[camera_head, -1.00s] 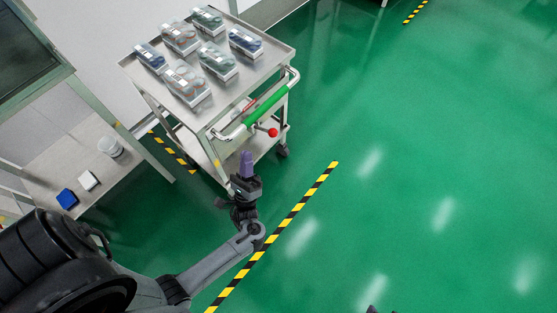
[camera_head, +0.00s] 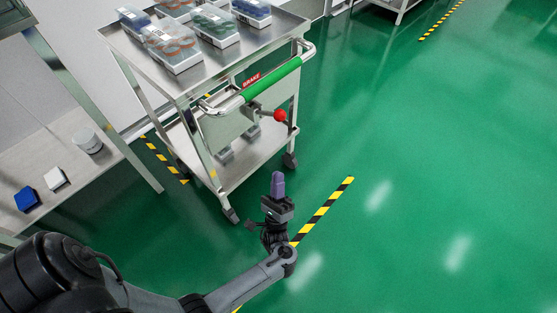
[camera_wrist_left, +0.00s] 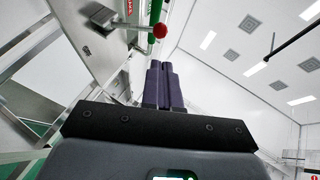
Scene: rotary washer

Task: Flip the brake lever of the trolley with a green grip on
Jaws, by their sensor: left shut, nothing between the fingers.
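The steel trolley (camera_head: 195,85) stands at upper centre in the head view, with a green grip (camera_head: 272,78) on its handle bar. Its brake lever has a red ball knob (camera_head: 279,116) just below the grip, near a red BRAKE label (camera_head: 251,80). My left gripper (camera_head: 278,180) is in front of the trolley, below the knob in the picture, apart from it, with its purple fingers shut and empty. In the left wrist view the fingers (camera_wrist_left: 162,84) are together, and the red knob (camera_wrist_left: 160,30) shows beyond their tips. My right gripper is not in view.
Several clear boxes (camera_head: 171,44) stand on the trolley top. A bench (camera_head: 95,168) at left holds a jar (camera_head: 87,140), a blue item (camera_head: 27,199) and a white item (camera_head: 56,179). Striped floor tape (camera_head: 322,210) runs beside my left gripper. Green floor at right is clear.

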